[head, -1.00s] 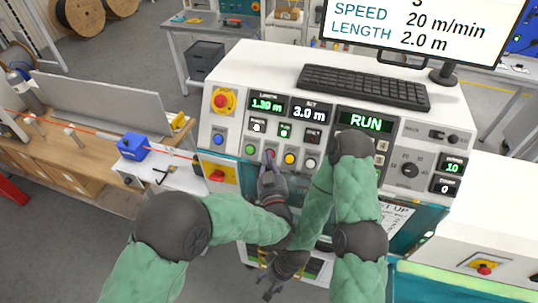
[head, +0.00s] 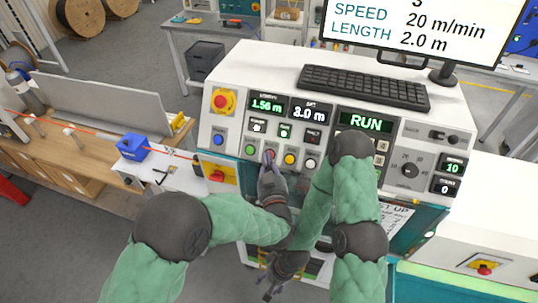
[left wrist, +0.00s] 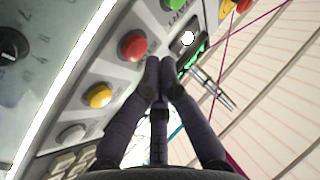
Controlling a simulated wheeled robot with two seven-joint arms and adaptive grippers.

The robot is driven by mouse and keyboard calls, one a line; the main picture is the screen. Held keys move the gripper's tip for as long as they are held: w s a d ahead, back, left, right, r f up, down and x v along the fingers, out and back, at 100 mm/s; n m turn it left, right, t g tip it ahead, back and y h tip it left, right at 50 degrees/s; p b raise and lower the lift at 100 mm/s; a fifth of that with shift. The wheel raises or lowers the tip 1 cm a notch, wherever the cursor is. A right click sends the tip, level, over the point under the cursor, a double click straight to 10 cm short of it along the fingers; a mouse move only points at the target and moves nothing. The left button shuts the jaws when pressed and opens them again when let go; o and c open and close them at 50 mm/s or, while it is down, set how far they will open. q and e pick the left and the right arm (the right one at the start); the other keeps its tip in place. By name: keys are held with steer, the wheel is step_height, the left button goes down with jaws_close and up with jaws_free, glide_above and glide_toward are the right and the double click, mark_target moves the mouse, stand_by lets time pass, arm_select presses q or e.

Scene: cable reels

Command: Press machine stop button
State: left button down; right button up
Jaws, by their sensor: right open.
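The control panel (head: 330,110) has a row of round buttons. The red button (left wrist: 132,45) shows clearly in the left wrist view, between a green one and the yellow button (left wrist: 97,95). My left gripper (left wrist: 160,63) has its two fingers together and empty, with the tips close beside the red button. In the head view, my left gripper (head: 268,160) is at the red button and partly covers it; I cannot tell whether it touches. The display (head: 365,121) reads RUN. My right gripper (head: 269,290) hangs open and empty, low in front of the console.
A red emergency knob on a yellow plate (head: 223,102) is at the panel's upper left. A red-and-yellow switch (head: 217,175) sits lower left. A keyboard (head: 364,87) and monitor (head: 420,25) stand on top. My right forearm crosses in front of the panel.

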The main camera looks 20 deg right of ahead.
arm_select(q)
steer(key=shift+f, duration=0.1)
steer(key=shift+w+d+f+b, duration=0.2)
steer(key=shift+w+b, duration=0.1)
steer(key=shift+b, duration=0.25)
steer(key=shift+w+d+f+b, duration=0.15)
steer(key=shift+w+f+b, duration=0.1)
steer(key=shift+b, duration=0.15)
stand_by(0.5)
steer(key=shift+s+r, duration=0.1)
steer(key=shift+r, duration=0.05)
steer(key=shift+s+a+r, duration=0.35)
steer(key=shift+s+r, duration=0.05)
steer(key=shift+s, duration=0.05)
steer(key=shift+p, duration=0.3)
steer(key=s+a+r+p, duration=0.1)
steer(key=s+a+r, duration=0.1)
steer(key=s+r, duration=0.1)
steer(key=shift+s+a+p, duration=0.15)
steer(key=shift+s+p, duration=0.05)
steer(key=shift+p, duration=0.2)
stand_by(0.4)
